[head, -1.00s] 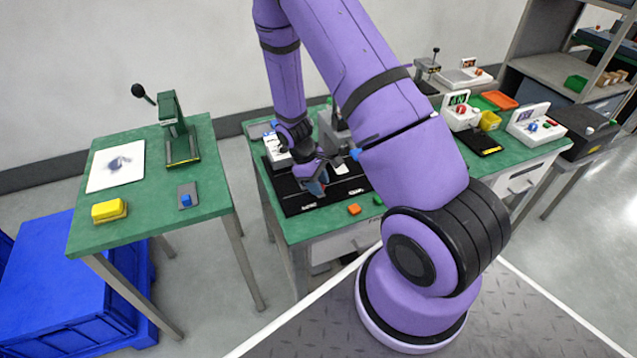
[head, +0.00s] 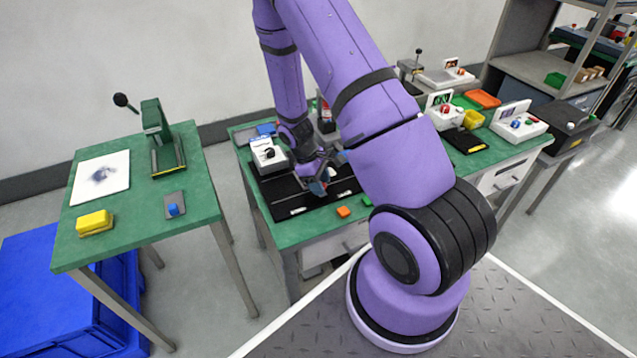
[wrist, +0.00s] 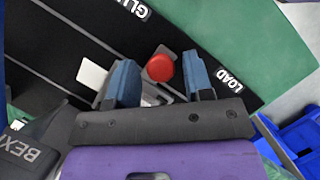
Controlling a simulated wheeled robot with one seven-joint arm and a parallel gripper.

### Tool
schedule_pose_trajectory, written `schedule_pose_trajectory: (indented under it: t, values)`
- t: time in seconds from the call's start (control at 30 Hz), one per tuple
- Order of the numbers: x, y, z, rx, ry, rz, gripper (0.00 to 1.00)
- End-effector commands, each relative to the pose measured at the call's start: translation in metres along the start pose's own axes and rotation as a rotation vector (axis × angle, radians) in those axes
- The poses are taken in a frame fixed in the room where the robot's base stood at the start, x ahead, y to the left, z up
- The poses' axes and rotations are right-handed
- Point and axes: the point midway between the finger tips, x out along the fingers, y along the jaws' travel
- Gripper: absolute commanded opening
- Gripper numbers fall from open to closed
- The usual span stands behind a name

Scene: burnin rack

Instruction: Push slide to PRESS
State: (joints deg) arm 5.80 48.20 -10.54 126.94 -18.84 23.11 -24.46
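The slide's round red knob (wrist: 159,67) shows in the wrist view, on a grey carriage over the black slide board (wrist: 60,45). It lies between the "LOAD" label (wrist: 230,79) and the "GLU…" label (wrist: 133,8); no PRESS label is readable. My gripper (wrist: 160,82) is open, with one blue fingertip on each side of the knob; I cannot tell whether either touches it. In the head view my gripper (head: 319,185) is low over the right part of the slide board (head: 268,188), and the arm hides the rest.
A white box with a black knob (head: 268,154) stands behind the board's left end. An orange block (head: 343,212) and a green block (head: 367,200) lie at the bench's front edge. A separate green table (head: 135,225) with a lever press (head: 160,140) stands left, across a gap.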

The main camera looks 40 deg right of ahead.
Motion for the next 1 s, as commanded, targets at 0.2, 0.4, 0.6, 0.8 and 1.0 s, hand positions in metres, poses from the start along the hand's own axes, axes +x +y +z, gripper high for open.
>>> schedule_pose_trajectory:
  t: [0.2, 0.4, 0.6, 0.8, 1.0]
  values:
    - [0.000, 0.000, 0.000, 0.000, 0.000, 0.000, 0.54]
    - [-0.006, 0.000, 0.000, 0.000, 0.001, 0.000, 0.54]
    - [-0.036, 0.000, -0.001, 0.000, 0.004, 0.002, 0.54]
    - [-0.073, 0.001, -0.001, 0.000, 0.004, 0.003, 0.54]
    - [-0.099, 0.000, -0.001, 0.000, 0.002, 0.001, 0.54]
